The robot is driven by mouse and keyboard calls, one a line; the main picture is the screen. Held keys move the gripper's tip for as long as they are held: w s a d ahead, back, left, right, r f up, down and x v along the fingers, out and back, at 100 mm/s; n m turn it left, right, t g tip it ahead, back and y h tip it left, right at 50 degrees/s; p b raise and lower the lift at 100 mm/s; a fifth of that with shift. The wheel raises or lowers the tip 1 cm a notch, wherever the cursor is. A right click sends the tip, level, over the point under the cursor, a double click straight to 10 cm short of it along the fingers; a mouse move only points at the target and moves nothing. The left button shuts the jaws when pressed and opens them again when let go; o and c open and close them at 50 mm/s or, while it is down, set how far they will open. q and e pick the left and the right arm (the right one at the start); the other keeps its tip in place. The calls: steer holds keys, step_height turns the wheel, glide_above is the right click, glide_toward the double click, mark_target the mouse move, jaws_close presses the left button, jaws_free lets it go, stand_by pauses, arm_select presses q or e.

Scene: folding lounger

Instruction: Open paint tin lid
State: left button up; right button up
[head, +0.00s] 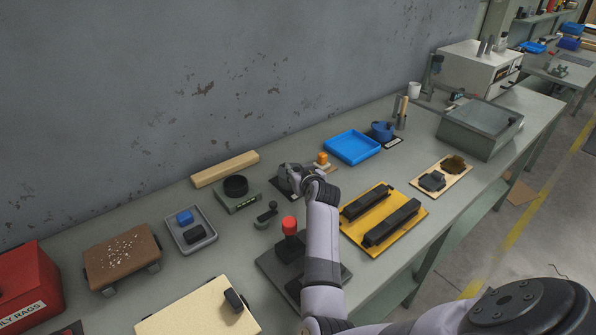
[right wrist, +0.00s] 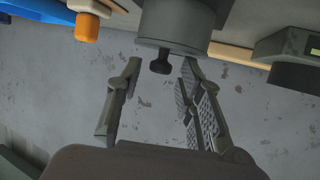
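A grey cylindrical tin (right wrist: 178,22) with a short dark knob (right wrist: 160,64) on its lid shows in the right wrist view, where the scene appears upside down. The lid looks closed on it. My right gripper (right wrist: 160,72) is open, its fingertips on either side of the knob with a visible gap on both sides. In the head view my right gripper (head: 292,178) is over the middle of the bench and mostly hides the tin. My left gripper is not in view.
An orange-topped item (head: 322,159) stands just right of the gripper. A levelled block with a black disc (head: 236,187) is to the left. A wooden bar (head: 225,168) lies by the wall. A red-knobbed fixture (head: 289,227) and a yellow board (head: 352,235) are in front.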

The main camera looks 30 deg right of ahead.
jaws_close()
stand_by(0.6)
